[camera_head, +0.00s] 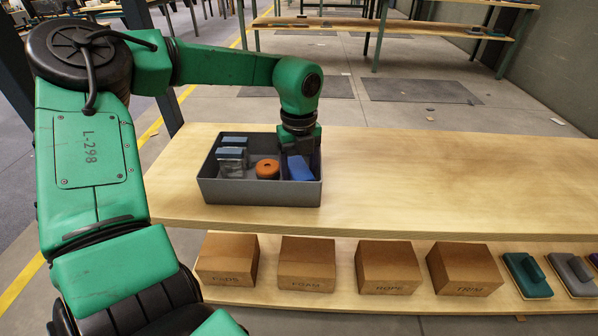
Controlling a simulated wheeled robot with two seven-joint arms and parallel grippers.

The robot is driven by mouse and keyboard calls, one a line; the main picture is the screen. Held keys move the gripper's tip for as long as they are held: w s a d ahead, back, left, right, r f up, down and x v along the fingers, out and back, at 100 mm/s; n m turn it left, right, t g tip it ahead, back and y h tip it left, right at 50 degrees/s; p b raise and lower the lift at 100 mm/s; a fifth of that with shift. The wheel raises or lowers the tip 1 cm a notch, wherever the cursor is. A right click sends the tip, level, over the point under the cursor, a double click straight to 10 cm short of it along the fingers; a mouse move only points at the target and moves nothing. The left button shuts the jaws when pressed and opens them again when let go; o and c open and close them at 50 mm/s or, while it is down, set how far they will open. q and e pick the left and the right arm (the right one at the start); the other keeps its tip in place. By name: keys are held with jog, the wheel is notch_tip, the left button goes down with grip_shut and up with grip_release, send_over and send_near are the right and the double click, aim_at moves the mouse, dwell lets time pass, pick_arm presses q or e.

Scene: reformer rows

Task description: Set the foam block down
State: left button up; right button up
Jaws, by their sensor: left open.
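A blue block (300,169), which looks like the foam block, lies in the right part of the grey bin (258,192) on the upper wooden shelf. My left gripper (299,152) points down into that part of the bin, right over the block. Its jaws are open; the fingertips are partly hidden by the bin and block, and I cannot tell whether they touch the block. My right gripper is not in view.
The bin also holds an orange ring-shaped roll (267,168) and blue-topped and clear items (231,157) at its left. The upper shelf (450,180) is bare to the right. Labelled cardboard boxes, one marked FOAM (307,265), and handled pads (527,275) line the lower shelf.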

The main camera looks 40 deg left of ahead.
aim_at(299, 168)
pick_arm(q)
notch_tip(299, 168, up, 8)
jog(key=shift+f+p, duration=0.1)
jog(key=shift+p, duration=0.9)
notch_tip(299, 168, up, 2)
jog(key=shift+r, duration=0.1)
notch_tip(299, 168, up, 2)
jog(key=shift+r+p, duration=0.1)
jog(key=shift+p, duration=0.3)
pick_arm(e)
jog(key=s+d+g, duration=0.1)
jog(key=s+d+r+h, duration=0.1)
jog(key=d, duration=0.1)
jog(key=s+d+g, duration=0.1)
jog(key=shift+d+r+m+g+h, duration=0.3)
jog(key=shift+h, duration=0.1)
